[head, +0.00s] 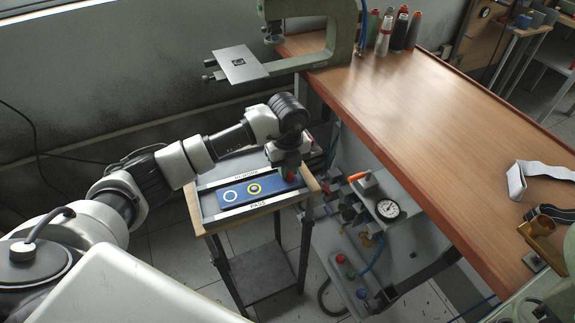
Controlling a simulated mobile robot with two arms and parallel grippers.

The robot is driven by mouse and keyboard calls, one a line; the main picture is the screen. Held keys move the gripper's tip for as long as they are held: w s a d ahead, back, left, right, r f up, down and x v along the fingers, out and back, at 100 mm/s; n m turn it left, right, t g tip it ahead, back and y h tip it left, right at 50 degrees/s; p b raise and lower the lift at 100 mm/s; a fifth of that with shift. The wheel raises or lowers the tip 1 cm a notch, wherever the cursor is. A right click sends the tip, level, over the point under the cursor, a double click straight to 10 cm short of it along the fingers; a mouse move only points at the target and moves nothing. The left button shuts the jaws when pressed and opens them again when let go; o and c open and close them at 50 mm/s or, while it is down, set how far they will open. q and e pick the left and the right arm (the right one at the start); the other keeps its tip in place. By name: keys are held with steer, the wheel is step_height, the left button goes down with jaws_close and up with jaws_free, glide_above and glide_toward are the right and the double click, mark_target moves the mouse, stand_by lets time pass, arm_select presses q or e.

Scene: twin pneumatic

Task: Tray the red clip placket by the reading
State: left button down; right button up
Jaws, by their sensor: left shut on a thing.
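The tray (207,205) stands on a small wooden-topped stand, with a far label that seems to read REWORK and a near label reading PASS. A blue placket (240,193) with a white ring and a yellow ring lies at or just above the tray, between the labels. Its red clip (290,174) shows at the right end, under my left gripper (289,172). That gripper points down and is shut on the placket there; its fingertips are partly hidden. A round white gauge (388,209) is on the grey panel to the right; its reading is too small to tell.
The wooden bench (430,120) fills the right side. A green press (345,35) and several thread cones (385,35) stand at its back. White and dark straps (545,180) lie at its right. Grey fittings hang close beside the tray stand.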

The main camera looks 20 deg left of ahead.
arm_select(q)
steer(key=shift+f, duration=0.4)
stand_by(0.5)
steer(key=c, duration=1)
jaws_free()
